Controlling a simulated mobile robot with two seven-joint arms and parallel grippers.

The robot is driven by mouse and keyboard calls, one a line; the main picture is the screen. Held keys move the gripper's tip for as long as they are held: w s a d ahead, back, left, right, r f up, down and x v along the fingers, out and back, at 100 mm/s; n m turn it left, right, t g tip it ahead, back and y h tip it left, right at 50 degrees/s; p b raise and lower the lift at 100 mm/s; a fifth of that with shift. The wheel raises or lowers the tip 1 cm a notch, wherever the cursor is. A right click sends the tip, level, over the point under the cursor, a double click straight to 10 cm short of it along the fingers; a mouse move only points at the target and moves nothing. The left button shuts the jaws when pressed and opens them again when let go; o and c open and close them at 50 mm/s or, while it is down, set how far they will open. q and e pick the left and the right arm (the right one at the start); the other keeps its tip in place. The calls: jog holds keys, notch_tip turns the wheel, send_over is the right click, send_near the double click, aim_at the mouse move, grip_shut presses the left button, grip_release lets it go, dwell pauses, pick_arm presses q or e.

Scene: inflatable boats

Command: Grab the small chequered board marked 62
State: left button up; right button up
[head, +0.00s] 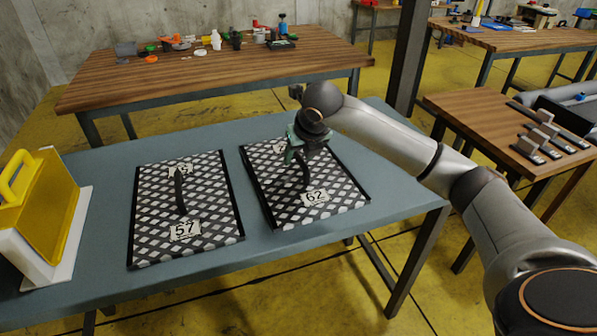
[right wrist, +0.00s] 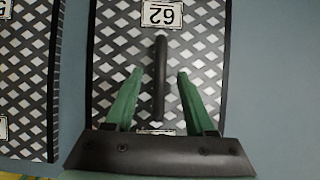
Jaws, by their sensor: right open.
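The chequered board marked 62 (head: 336,208) lies flat on the blue-grey table in the head view, with a dark upright handle at its middle. My right gripper (head: 301,158) is above it, open, near the handle. In the right wrist view the board (right wrist: 210,60) fills the middle, and the handle (right wrist: 160,80) stands between the two green fingers of the gripper (right wrist: 155,75), with a gap on each side. A second chequered board marked 57 (head: 211,218) lies to its left. My left gripper is not in view.
The blue-grey table (head: 260,257) has a yellow-and-white holder (head: 52,215) at its left end. A wooden table (head: 200,76) with small items stands behind. A smaller wooden table (head: 476,110) with grey parts is at the right. Clear strips surround both boards.

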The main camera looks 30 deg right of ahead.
grip_shut()
dwell(1.2)
jog(key=shift+w+r, duration=0.1)
jog(key=shift+r, duration=0.1)
